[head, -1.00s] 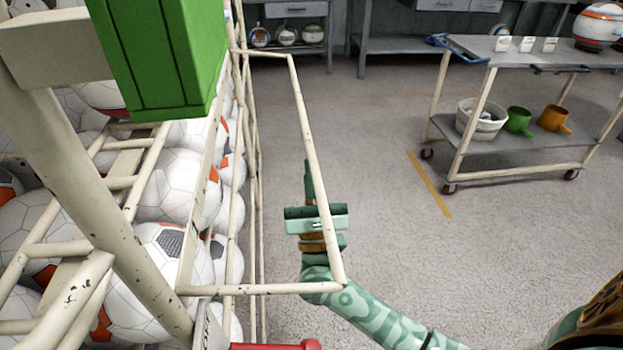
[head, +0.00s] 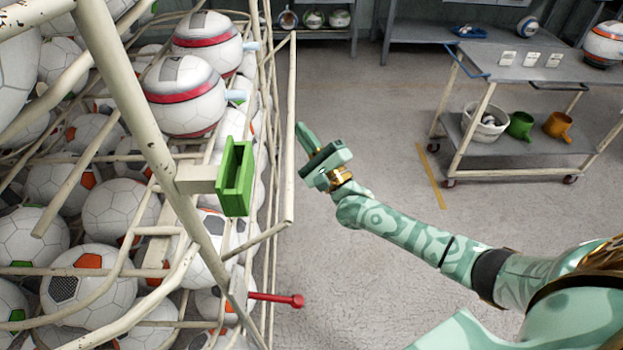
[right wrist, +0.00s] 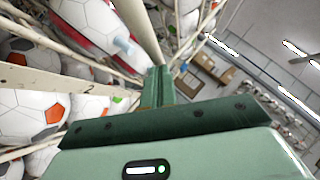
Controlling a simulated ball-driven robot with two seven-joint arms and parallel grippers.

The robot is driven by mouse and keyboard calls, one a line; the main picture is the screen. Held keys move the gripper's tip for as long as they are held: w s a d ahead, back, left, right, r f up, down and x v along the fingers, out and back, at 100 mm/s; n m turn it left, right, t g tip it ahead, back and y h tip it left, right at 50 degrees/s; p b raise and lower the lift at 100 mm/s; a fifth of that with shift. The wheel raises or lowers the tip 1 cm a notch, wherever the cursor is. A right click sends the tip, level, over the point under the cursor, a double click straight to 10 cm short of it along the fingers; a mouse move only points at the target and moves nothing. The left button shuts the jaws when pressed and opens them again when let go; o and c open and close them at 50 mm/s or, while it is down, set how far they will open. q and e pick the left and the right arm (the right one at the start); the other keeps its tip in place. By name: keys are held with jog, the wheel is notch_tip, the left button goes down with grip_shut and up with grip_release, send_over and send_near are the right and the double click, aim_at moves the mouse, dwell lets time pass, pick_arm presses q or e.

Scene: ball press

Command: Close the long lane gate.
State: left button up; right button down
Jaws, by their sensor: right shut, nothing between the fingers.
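The long lane gate is a thin cream tube frame (head: 290,130) on the right side of the ball rack in the head view. It stands at a narrow angle to the rack's side rails, with a small gap still showing. My right gripper (head: 304,136) is shut and empty, just right of the gate's outer bar. Whether it touches the bar I cannot tell. In the right wrist view the shut fingers (right wrist: 158,85) point at a cream tube (right wrist: 140,28) close beyond them. My left gripper is not in view.
The rack is full of white balls (head: 120,210). A green bracket (head: 235,178) and a red-ended rod (head: 278,298) stick out of its side. A grey cart (head: 540,60) with a bowl and mugs stands at right. The floor (head: 350,270) between is clear.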

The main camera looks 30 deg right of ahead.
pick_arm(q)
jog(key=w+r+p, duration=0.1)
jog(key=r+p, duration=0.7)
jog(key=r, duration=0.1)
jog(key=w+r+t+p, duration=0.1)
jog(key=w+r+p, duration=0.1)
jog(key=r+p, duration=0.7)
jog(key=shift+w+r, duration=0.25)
pick_arm(e)
jog(key=w+a+r+n+g, duration=0.3)
jog(key=a+r+n, duration=0.1)
jog(key=a, duration=0.2)
jog(key=w+a+r+n+g, duration=0.3)
jog(key=a+r+n, duration=0.1)
jog(key=a+r, duration=0.1)
jog(key=shift+a+g+y, duration=0.3)
jog(key=shift+a+y, duration=0.1)
jog(key=shift+a, duration=0.35)
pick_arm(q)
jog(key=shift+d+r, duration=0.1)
pick_arm(e)
jog(key=shift+r, duration=0.1)
